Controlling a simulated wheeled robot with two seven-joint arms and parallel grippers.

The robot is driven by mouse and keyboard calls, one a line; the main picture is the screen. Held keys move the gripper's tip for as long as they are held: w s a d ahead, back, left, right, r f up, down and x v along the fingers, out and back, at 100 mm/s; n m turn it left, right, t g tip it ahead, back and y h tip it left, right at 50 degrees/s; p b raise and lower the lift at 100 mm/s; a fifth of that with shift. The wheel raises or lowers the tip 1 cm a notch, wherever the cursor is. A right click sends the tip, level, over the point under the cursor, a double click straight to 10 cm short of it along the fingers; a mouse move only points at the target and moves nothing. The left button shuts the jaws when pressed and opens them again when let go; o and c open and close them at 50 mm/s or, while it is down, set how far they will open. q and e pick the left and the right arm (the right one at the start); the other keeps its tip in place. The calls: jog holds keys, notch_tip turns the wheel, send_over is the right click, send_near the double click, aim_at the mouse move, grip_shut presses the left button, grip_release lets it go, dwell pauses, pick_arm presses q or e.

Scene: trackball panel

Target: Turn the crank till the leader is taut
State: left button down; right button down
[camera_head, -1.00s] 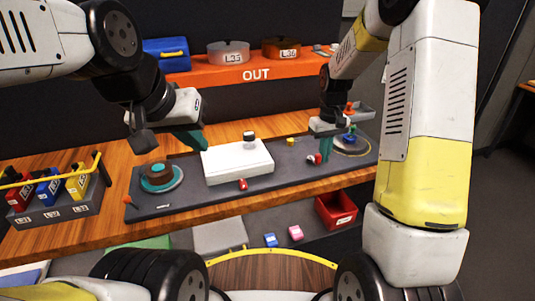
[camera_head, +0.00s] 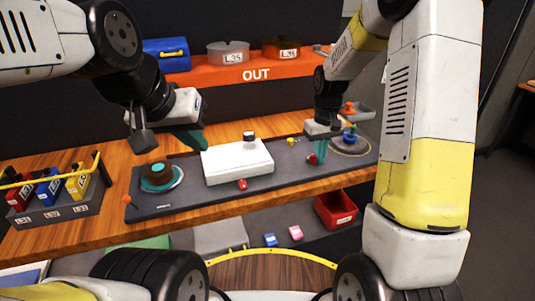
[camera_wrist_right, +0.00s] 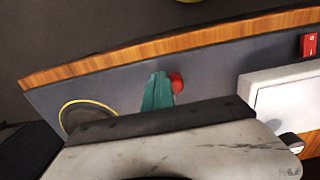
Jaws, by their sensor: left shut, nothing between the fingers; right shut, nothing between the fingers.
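A red knob (camera_head: 311,159), likely the crank's handle, stands on the dark grey panel (camera_head: 215,200), right of the white box (camera_head: 237,162). My right gripper (camera_head: 320,158) is shut and empty, its teal fingers right beside the knob. In the right wrist view the fingers (camera_wrist_right: 157,92) stand immediately left of the red knob (camera_wrist_right: 176,82); I cannot tell whether they touch. The crank's arm is mostly hidden. My left gripper (camera_head: 198,142) is shut and empty, above the panel behind the white box's left end. I cannot make out the leader.
A brown spool (camera_head: 158,171) sits on a teal disc at the panel's left. A yellow-ringed disc (camera_head: 352,148) with a blue piece lies at its right. A rack of cartridges (camera_head: 60,208) stands left; an orange shelf (camera_head: 285,70) is behind.

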jog(key=shift+s+a+f, duration=0.1)
jog(key=shift+s+a, duration=0.15)
jog(key=shift+a, duration=0.25)
jog(key=shift+s+a+f, duration=0.1)
jog(key=shift+s+a, duration=0.15)
jog(key=shift+a, duration=0.3)
jog(key=shift+s+a, duration=0.1)
jog(key=shift+a, duration=0.7)
jog(key=shift+w+r, duration=0.3)
jog(key=shift+w, duration=0.4)
jog(key=shift+a, duration=0.15)
jog(key=shift+w+a+f, duration=0.1)
jog(key=shift+w+a, duration=0.05)
jog(key=shift+a, duration=0.15)
